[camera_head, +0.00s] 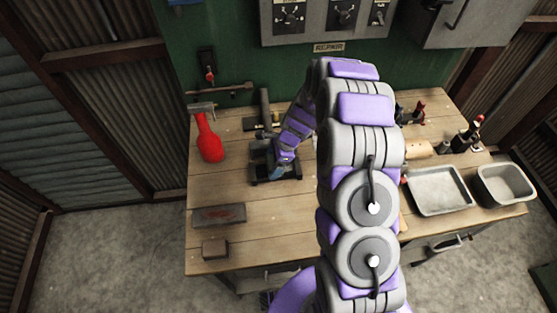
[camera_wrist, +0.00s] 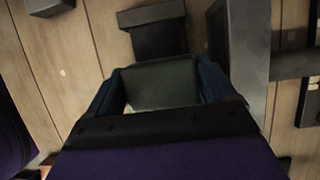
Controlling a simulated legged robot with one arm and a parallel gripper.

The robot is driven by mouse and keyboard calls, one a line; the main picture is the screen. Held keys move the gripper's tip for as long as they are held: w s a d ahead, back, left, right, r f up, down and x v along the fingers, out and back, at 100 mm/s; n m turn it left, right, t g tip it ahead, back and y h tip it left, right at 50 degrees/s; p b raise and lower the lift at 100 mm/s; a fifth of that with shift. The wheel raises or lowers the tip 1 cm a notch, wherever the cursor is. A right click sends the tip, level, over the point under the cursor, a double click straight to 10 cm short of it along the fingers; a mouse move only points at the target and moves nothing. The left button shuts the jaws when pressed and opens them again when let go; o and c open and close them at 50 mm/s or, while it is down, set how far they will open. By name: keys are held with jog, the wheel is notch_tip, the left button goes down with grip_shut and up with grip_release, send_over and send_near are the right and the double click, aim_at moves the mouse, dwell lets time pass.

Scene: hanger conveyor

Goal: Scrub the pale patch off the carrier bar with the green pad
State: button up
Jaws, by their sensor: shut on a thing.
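In the wrist view my gripper (camera_wrist: 165,82) is shut on the dark green pad (camera_wrist: 163,88), which sits between its two blue fingers. In the head view my gripper (camera_head: 284,166) is low over a dark metal fixture (camera_head: 262,172) left of the bench's middle; the pad is not clear there. A dark upright bar (camera_head: 264,108) stands behind the fixture; I cannot tell whether it is the carrier bar. A small pale area shows between the left finger and the pad in the wrist view; I cannot tell whether it is the patch. Contact under the pad is hidden.
A grey block with a reddish mark (camera_head: 218,215) and a small brown block (camera_head: 214,249) lie at front left. Two metal trays, one shallow (camera_head: 437,212) and one deeper (camera_head: 506,205), stand at right. My arm hides the bench's middle.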

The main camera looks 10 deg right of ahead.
aim_at(290, 167)
jog(key=shift+a+f+p, duration=0.15)
jog(key=shift+a+p, duration=0.25)
jog(key=shift+a, duration=0.65)
jog(key=shift+d+f+p, duration=0.15)
jog(key=shift+d+p, duration=0.35)
jog(key=shift+d, duration=1.85)
jog(key=shift+s, duration=0.1)
jog(key=shift+d, duration=0.1)
jog(key=shift+d+p, duration=0.4)
jog(key=shift+d, duration=0.95)
jog(key=shift+c, duration=0.8)
jog(key=shift+d+p, duration=0.2)
jog(key=shift+p, duration=0.1)
jog(key=shift+c, duration=1)
